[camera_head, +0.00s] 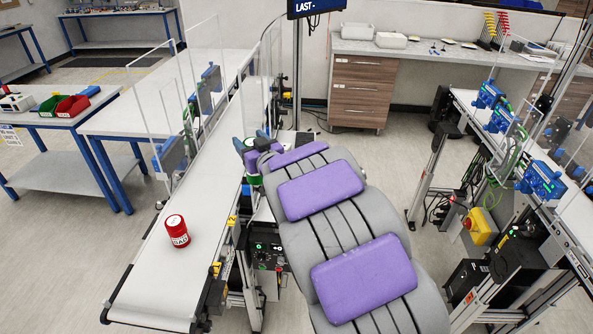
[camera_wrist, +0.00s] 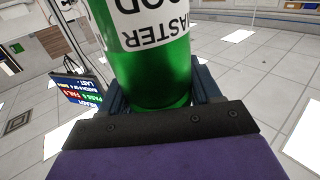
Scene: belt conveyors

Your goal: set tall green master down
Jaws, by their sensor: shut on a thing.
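The tall green master (camera_wrist: 158,75) fills the top middle of the wrist view. It is a green cylinder with a white label reading "MASTER" upside down; its far end is cut off by the picture edge. My gripper (camera_wrist: 160,92) is shut on it, with a dark finger on each side. In the head view, my gripper (camera_head: 250,148) is beyond my grey and purple arm, near the right edge of the belt conveyor (camera_head: 185,205). Only a small part of the green master (camera_head: 255,181) shows there, mostly hidden by my gripper and arm.
A red can (camera_head: 177,231) with a white label stands on the near part of the belt. Clear upright panels (camera_head: 180,75) line the belt's far side. A white table (camera_head: 150,105) stands to the left. Most of the belt around the red can is bare.

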